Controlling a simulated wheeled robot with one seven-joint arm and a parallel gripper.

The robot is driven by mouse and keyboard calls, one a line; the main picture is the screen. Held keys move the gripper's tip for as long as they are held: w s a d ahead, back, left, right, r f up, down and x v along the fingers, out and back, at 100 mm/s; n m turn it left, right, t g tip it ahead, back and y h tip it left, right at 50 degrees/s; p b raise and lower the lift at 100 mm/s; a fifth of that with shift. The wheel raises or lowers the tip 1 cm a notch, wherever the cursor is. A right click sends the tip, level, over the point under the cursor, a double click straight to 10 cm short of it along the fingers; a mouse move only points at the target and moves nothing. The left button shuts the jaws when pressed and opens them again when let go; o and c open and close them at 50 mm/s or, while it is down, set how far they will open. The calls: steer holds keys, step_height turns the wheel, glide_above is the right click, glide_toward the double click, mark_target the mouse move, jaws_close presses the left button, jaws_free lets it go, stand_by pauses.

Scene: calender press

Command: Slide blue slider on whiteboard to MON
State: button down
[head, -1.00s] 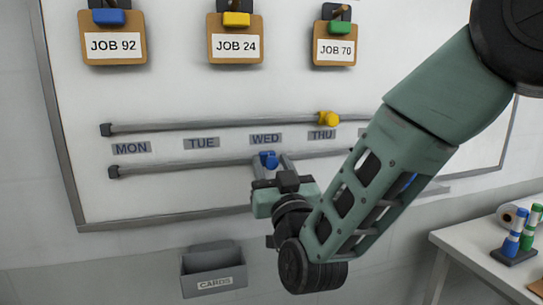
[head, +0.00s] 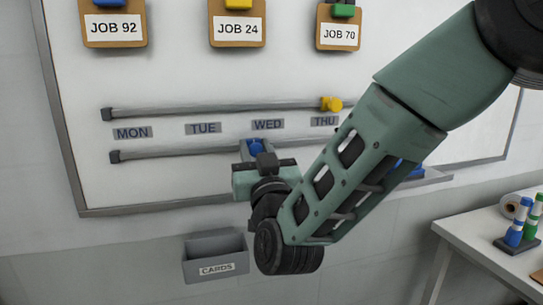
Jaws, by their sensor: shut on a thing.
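The blue slider (head: 255,147) sits on the lower rail (head: 180,151) of the whiteboard (head: 90,185), just below and slightly left of the WED label (head: 267,124). My gripper (head: 256,150) is shut on the blue slider, and its fingers and body hide part of it. The MON label (head: 132,133) is at the left, above the rail's left end, with the TUE label (head: 203,128) between MON and WED. A yellow slider (head: 331,104) sits on the upper rail (head: 220,109) above the THU label (head: 323,121).
The lower rail left of the blue slider is clear up to its dark end stop (head: 115,157). A grey CARDS box (head: 215,258) hangs on the wall below the board. Job clipboards hang above. A table (head: 470,235) with markers and a tape roll stands at the right.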

steer(key=s+a+b, duration=0.1)
steer(key=a, duration=0.5)
steer(key=s+a+b, duration=0.2)
steer(key=a, duration=0.4)
steer(key=s+a+b, duration=0.1)
steer(key=s+a, duration=0.1)
steer(key=a, duration=0.3)
steer(key=shift+s+a+b, duration=0.1)
steer(key=shift+a+b, duration=0.3)
steer(key=c, duration=1.3)
jaws_free()
steer(key=b+v, duration=0.3)
steer(key=v, duration=1.4)
steer(key=shift+s+d+f+b, duration=0.1)
steer(key=shift+s+b, duration=0.05)
steer(key=shift+b, duration=0.2)
